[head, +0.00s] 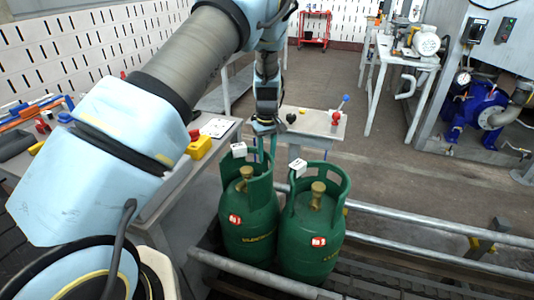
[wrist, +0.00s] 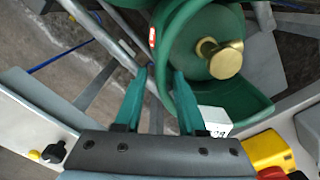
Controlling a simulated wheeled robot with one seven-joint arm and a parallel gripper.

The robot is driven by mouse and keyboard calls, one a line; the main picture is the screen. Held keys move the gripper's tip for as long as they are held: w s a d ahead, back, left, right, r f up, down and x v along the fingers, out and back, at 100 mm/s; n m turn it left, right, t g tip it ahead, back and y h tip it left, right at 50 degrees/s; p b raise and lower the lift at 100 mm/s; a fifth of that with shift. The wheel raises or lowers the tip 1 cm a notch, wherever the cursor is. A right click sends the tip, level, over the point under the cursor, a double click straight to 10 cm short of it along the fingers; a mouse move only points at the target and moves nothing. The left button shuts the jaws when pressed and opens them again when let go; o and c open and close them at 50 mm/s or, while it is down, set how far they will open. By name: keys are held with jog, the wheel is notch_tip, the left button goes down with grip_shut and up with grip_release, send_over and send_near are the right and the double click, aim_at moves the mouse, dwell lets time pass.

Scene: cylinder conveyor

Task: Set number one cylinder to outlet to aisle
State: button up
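Two green gas cylinders with brass valves stand upright side by side on the conveyor (head: 385,285) in the head view. The left cylinder (head: 248,222) and the right cylinder (head: 312,235) each carry a white tag on the collar; I cannot read the numbers. My gripper (head: 266,135) is at the far side of the left cylinder's collar. In the wrist view, my gripper (wrist: 160,72) has its two teal fingers apart, at the edge of the cylinder's collar (wrist: 170,35). The collar wall seems to reach between the fingertips; contact is unclear. The brass valve (wrist: 220,58) is right of the fingers.
Metal rails (head: 420,258) run along the conveyor to the right. A grey table (head: 312,122) with red and black knobs stands behind the cylinders. A yellow box with a red button (head: 199,147) sits on the left bench. Open floor (head: 410,165) lies at the right.

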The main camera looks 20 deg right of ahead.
notch_tip(320, 180, up, 11)
jog(key=b, duration=0.2)
jog(key=shift+b, duration=0.35)
jog(key=shift+f, duration=0.1)
jog(key=shift+c, duration=0.3)
